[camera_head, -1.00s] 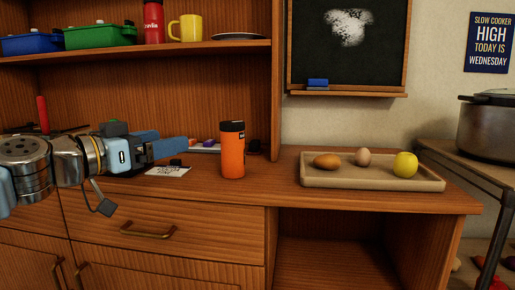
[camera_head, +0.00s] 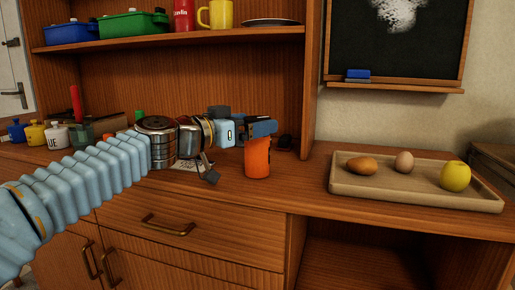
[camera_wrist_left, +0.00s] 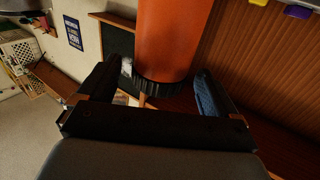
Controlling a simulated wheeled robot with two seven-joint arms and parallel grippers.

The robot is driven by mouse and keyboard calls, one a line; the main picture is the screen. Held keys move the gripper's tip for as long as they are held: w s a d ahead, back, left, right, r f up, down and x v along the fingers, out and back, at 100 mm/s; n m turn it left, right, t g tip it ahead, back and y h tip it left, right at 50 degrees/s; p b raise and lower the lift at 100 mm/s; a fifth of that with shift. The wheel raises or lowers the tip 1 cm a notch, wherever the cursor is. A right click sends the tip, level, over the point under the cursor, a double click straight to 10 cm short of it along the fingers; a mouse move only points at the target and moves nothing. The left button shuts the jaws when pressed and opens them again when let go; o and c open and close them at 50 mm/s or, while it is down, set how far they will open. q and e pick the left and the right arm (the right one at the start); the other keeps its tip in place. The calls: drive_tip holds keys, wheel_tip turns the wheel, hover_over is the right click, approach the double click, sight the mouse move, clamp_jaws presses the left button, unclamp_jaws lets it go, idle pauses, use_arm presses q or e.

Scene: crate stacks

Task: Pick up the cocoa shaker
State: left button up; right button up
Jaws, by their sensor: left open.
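The orange cocoa shaker (camera_head: 257,160) stands on the cabinet's counter, and its dark top is hidden behind my left gripper in the head view. My left gripper (camera_head: 270,129) is at the height of the shaker's top. In the left wrist view the orange body (camera_wrist_left: 172,38) and its black ridged lid (camera_wrist_left: 165,87) sit between the two fingers of my left gripper (camera_wrist_left: 160,85). The fingers are apart, with a gap visible beside the shaker. My right gripper is in neither view.
A wooden tray (camera_head: 416,196) with a potato-like item, an egg and a yellow apple (camera_head: 455,176) sits to the right. A shelf (camera_head: 180,40) above holds boxes, a red can and a yellow mug (camera_head: 220,14). Small coloured jars stand far left.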

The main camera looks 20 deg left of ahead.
sight(263, 117)
use_arm(q)
drive_tip(key=x, duration=0.3)
drive_tip(key=shift+w+d+p, duration=0.25)
drive_tip(key=shift+w+p, duration=0.1)
drive_tip(key=shift+c, duration=0.2)
drive_tip(key=shift+r, duration=0.1)
drive_tip(key=c, duration=1.6)
